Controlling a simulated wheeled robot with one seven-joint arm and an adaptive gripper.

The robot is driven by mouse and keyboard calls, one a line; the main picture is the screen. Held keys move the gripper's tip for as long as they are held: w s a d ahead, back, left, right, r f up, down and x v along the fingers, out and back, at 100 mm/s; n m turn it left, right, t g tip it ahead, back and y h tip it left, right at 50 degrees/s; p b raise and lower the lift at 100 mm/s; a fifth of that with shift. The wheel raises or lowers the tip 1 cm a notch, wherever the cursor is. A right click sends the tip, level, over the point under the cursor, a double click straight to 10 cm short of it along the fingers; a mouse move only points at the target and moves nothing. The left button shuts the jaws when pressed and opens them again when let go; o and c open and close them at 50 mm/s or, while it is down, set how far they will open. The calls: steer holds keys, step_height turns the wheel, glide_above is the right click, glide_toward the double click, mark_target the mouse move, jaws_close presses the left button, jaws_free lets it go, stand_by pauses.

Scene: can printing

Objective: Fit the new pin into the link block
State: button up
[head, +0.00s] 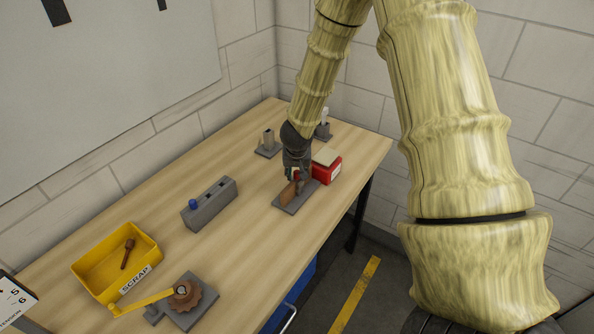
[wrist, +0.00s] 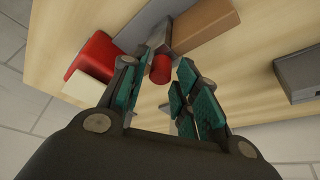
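My gripper (head: 294,178) is low over a grey base plate (head: 290,207) near the right side of the table. A brown block (head: 287,194), which looks like the link block, stands on that plate beside the fingers. It also shows at the top of the wrist view (wrist: 205,24). In the wrist view my gripper (wrist: 163,80) has its teal-padded fingers apart. A short red cylinder (wrist: 160,69), apparently the new pin's head, lies between them with a gap on the right. I cannot tell whether the pin sits in the block.
A red box with a cream top (head: 327,168) stands close to my gripper's right. A grey block with a blue knob (head: 212,205) is mid-table. A yellow scrap bin (head: 88,263) holds a brown pin (head: 127,254). A cranked gear (head: 186,296) is in front. Two small fixtures stand behind.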

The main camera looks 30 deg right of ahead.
steer(key=shift+o, duration=0.5)
steer(key=shift+r, duration=0.1)
steer(key=shift+a+r, duration=0.1)
steer(key=shift+r, duration=0.2)
steer(key=v, duration=1.1)
steer(key=shift+s, duration=0.15)
steer(key=shift+r, duration=0.1)
stand_by(0.3)
